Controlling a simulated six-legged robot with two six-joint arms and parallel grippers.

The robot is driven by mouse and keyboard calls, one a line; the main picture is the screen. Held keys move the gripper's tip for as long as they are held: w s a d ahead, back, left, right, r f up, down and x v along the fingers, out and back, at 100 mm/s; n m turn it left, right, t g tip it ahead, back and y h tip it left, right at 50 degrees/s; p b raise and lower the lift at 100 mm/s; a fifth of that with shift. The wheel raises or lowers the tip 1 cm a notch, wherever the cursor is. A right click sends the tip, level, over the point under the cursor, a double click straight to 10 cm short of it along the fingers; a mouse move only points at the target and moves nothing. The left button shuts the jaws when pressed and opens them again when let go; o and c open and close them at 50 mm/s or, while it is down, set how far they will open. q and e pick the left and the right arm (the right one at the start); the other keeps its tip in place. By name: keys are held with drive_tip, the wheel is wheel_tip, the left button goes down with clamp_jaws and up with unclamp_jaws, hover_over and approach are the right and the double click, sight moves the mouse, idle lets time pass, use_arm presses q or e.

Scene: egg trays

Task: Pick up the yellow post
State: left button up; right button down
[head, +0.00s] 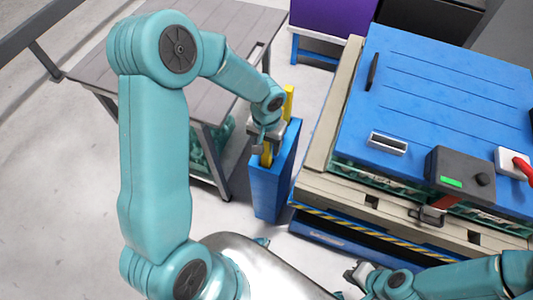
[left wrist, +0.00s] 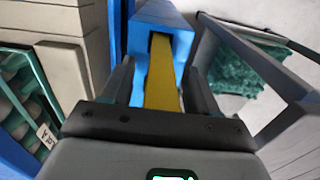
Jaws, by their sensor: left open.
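The yellow post (head: 288,102) stands in the blue box-shaped holder (head: 268,190) beside the grey table. Yellow also shows below my left gripper (head: 264,143), which covers part of the view there. In the left wrist view the yellow post (left wrist: 163,75) runs between the two dark fingers of my left gripper (left wrist: 158,80), out of a slot in the blue holder (left wrist: 160,17). The left fingers are open, one on each side of the post; contact cannot be made out. My right gripper (head: 357,275) is low at the bottom of the head view, away from the post; its jaw opening is unclear.
A grey table (head: 165,45) stands to the left of the holder. A large blue-topped station (head: 440,90) with a striped edge is to the right, carrying a dark box (head: 460,170) with a green display. A purple box (head: 330,17) is behind.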

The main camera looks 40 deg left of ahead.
use_arm(q)
clamp_jaws()
